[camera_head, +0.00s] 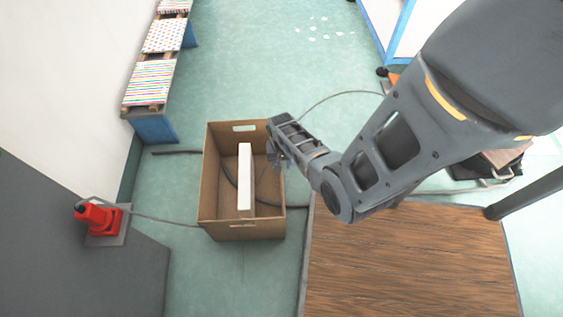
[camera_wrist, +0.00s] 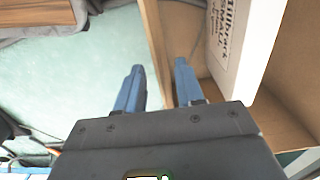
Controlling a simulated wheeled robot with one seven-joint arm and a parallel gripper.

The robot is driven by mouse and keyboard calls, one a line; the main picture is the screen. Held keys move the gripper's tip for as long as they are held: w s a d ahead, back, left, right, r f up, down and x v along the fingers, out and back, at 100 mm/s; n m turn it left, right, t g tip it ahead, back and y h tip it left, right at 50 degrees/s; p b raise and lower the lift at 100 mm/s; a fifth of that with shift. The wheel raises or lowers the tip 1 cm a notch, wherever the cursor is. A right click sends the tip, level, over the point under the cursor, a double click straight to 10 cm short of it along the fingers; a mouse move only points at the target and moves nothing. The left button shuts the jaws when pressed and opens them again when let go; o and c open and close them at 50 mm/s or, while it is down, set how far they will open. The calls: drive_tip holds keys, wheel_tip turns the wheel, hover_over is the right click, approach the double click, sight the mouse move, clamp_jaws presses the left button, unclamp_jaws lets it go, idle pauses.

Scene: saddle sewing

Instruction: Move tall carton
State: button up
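The tall carton (camera_head: 245,231) is an open brown cardboard box on the green floor, left of centre in the head view. A white slab-like item (camera_head: 244,175) stands inside it; in the wrist view this white item (camera_wrist: 238,45) carries black print. My gripper (camera_head: 277,160) is at the carton's right wall. In the wrist view its two blue fingers (camera_wrist: 160,80) are apart, and the carton's wall (camera_wrist: 152,35) runs through the gap between them. I cannot tell whether either finger touches the wall.
A brown wood-look platform (camera_head: 400,250) lies right of the carton. Pallets with patterned tops (camera_head: 150,83) line the left wall. The floor beyond the carton is mostly clear.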

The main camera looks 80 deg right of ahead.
drive_tip(key=shift+r, duration=0.1)
wheel_tip(320, 180, up, 8)
drive_tip(key=p, duration=0.3)
drive_tip(key=shift+f, duration=0.2)
drive_tip(key=shift+a, duration=0.1)
idle(0.5)
